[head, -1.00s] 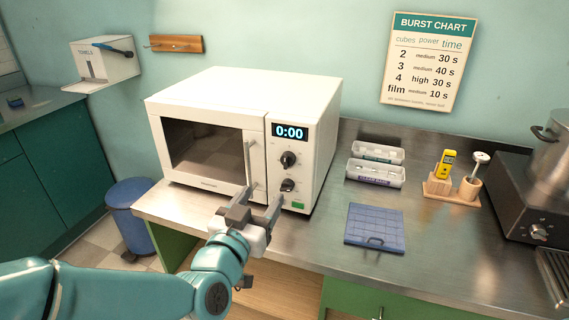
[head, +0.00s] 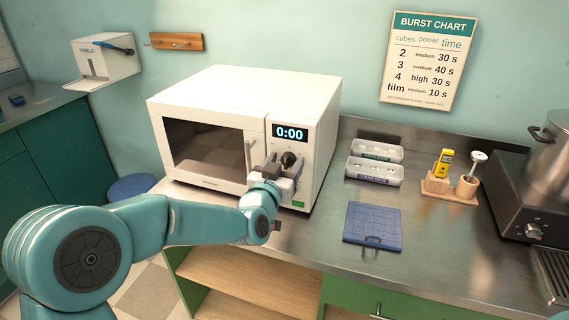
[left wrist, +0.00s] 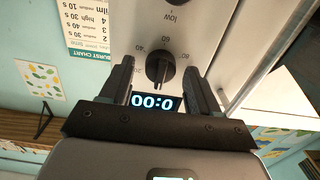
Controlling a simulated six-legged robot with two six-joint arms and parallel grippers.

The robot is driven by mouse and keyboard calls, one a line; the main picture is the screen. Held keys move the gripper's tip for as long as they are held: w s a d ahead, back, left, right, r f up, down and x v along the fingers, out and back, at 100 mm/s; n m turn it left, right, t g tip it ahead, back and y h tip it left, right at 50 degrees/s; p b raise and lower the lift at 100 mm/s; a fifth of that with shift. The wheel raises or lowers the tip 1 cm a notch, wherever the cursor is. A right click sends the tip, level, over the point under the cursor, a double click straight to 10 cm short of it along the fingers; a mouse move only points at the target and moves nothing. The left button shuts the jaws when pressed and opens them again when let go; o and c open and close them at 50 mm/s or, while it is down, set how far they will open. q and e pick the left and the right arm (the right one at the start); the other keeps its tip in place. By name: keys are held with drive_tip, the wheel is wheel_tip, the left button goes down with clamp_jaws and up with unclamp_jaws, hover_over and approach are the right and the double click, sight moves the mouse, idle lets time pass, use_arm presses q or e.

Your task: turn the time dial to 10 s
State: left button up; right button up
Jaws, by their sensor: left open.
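The white microwave (head: 225,95) stands on the counter with its door shut and its display (head: 290,132) reading 0:00. The black time dial (head: 289,159) is the upper knob on its panel; the lower knob is hidden behind my gripper in the head view. My left gripper (head: 284,170) is at the panel, open. In the left wrist view, upside down, the dial (left wrist: 160,67) sits between the spread fingers (left wrist: 158,78), with a gap visible on each side. My right gripper is out of view.
The burst chart (head: 428,62) on the wall lists film, medium, 10 s. Right of the microwave are white trays (head: 375,170), a blue gridded mat (head: 373,224), a wooden holder (head: 437,186) and a dark stove unit (head: 515,200). The counter between them is clear.

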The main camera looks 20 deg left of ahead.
use_arm(q)
drive_tip(key=c, duration=1)
drive_tip(key=shift+m+b, duration=0.85)
drive_tip(key=shift+m, duration=0.45)
drive_tip(key=shift+d+m+b, duration=0.1)
drive_tip(key=shift+m+b, duration=0.3)
drive_tip(key=shift+m, duration=1.2)
drive_tip(key=o, duration=1)
